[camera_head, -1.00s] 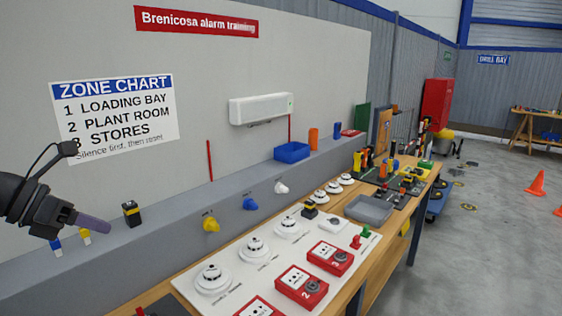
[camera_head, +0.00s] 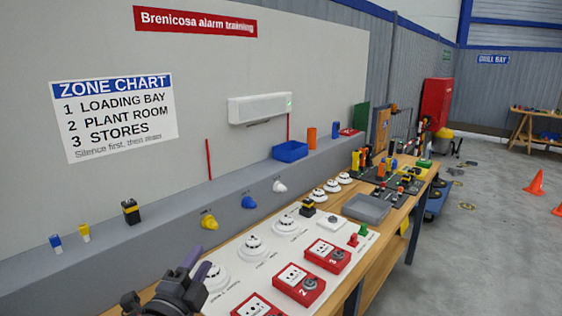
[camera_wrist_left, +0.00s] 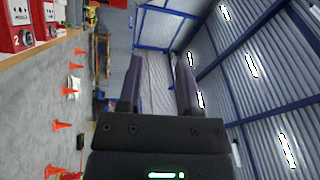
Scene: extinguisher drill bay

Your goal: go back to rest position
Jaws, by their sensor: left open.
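My left gripper (camera_head: 197,262) shows at the bottom of the head view, low over the near left end of the white detector board (camera_head: 232,296). Its two purple fingers stand apart. In the left wrist view the open fingers (camera_wrist_left: 160,70) have nothing between them, with the hall's wall and blue frame beyond. My right gripper is in neither view.
The board carries white detectors (camera_head: 254,247) and red call points (camera_head: 300,284) close to the left gripper. A grey ledge (camera_head: 150,247) with coloured knobs runs behind the bench. The grey floor (camera_head: 480,250) at right is open, with orange cones (camera_head: 535,183).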

